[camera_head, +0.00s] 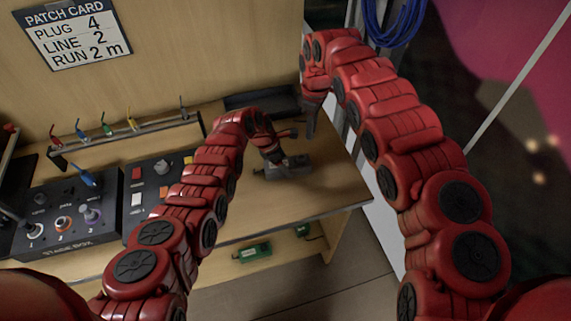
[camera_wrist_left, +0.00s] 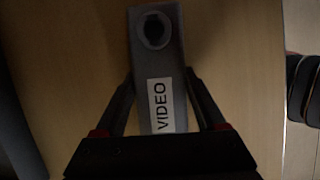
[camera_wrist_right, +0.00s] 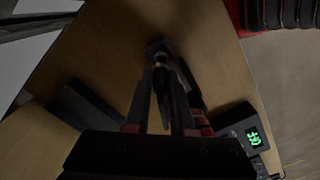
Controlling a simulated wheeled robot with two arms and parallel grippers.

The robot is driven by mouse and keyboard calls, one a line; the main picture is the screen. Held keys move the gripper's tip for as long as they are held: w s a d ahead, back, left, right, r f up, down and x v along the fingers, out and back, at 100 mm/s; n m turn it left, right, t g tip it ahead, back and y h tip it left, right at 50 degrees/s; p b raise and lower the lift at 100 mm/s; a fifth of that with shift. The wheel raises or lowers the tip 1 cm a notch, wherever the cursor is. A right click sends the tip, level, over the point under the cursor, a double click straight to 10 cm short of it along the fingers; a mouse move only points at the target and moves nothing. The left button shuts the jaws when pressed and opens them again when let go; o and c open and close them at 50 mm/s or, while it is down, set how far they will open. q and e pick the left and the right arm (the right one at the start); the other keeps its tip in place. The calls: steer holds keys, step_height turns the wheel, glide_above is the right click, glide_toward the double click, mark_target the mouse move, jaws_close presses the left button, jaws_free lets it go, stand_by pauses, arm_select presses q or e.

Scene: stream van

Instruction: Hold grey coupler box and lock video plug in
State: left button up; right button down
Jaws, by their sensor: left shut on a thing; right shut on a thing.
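The grey coupler box (camera_head: 290,168), labelled VIDEO, sits on the wooden bench near its right end. The left wrist view shows the box (camera_wrist_left: 157,70) with a round dark socket in its top face. My left gripper (camera_head: 274,160) is shut across its sides, fingers on both flanks. My right gripper (camera_head: 311,122) is above and behind the box, pointing down. In the right wrist view it is shut on a slim dark plug (camera_wrist_right: 161,98), whose far end points toward the box (camera_wrist_right: 158,47). Whether they touch I cannot tell. The plug is not clear in the head view.
A stage box (camera_head: 68,220) with knobs and a panel with coloured switches (camera_head: 150,195) stand at left. Coloured plugs hang on a rack (camera_head: 125,133) behind. A dark tray (camera_head: 262,103) lies at the back. A dark unit with a green display (camera_wrist_right: 245,130) is nearby.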

arm_select(q)
steer(key=o, duration=1.6)
steer(key=shift+r, duration=0.15)
